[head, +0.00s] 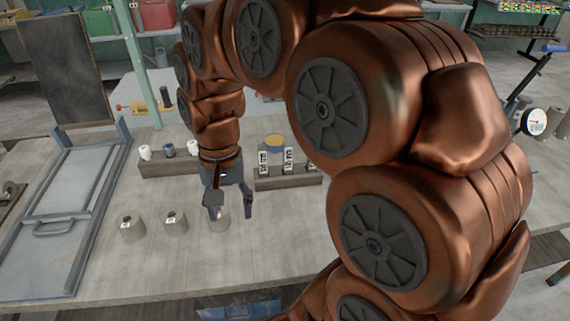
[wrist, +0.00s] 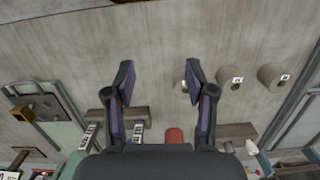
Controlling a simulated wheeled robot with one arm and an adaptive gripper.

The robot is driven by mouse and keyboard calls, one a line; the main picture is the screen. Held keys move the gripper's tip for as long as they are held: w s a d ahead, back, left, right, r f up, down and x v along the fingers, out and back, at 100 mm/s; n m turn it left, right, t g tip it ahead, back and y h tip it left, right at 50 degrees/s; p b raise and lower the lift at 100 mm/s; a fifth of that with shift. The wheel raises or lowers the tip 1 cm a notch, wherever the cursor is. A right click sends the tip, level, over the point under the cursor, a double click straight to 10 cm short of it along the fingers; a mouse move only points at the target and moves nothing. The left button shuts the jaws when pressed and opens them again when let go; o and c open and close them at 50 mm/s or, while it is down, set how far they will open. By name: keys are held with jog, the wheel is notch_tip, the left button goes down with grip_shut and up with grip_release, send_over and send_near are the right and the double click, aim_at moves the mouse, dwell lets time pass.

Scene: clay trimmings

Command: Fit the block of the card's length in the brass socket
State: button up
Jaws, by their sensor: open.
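My gripper (head: 231,206) is open and empty above the table; its two fingers also show in the wrist view (wrist: 158,80). Three grey-brown round blocks (head: 132,229) (head: 176,222) (head: 219,222) stand in a row; two show small white labels. The third is partly hidden by a finger in both views, and I cannot tell its gap from the finger. White cards with dark marks (head: 288,160) stand upright in a dark rack (head: 297,181); they also show in the wrist view (wrist: 112,130). A brass, box-like piece (wrist: 22,114), likely the socket, is at the wrist view's left.
A second dark rack (head: 168,169) holds small white and dark items. A yellow-topped container (head: 275,140) stands behind the cards. A blue-grey framed board (head: 70,205) lies at the left. The table front is clear; my arm hides much of the right side.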

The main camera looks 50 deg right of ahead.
aim_at(288, 142)
jog(key=w+d+m+b, duration=0.1)
jog(key=w+d+m, duration=0.2)
jog(key=d, duration=0.6)
jog(key=w+d+f+m+t+b, duration=0.1)
jog(key=w+d+m, duration=0.3)
jog(key=d+m, duration=0.4)
jog(key=w+d+f+m+b, duration=0.1)
jog(key=w+d+m, duration=0.3)
jog(key=d, duration=0.7)
jog(key=shift+w+m+t, duration=0.15)
jog(key=shift+m+t, duration=0.25)
jog(key=shift+m, duration=0.8)
jog(key=shift+f, duration=0.15)
jog(key=shift+a+f, duration=0.1)
jog(key=shift+f, duration=1.05)
jog(key=shift+s+a+f+p, duration=0.15)
jog(key=shift+f+p, duration=0.15)
jog(key=shift+f, duration=0.15)
jog(key=shift+s+f+p, duration=0.1)
jog(key=shift+f+p, duration=0.2)
jog(key=shift+f, duration=0.15)
jog(key=shift+a+f+p, duration=0.1)
jog(key=shift+f+p, duration=0.35)
jog(key=shift+f, duration=1.25)
jog(key=shift+c, duration=0.4)
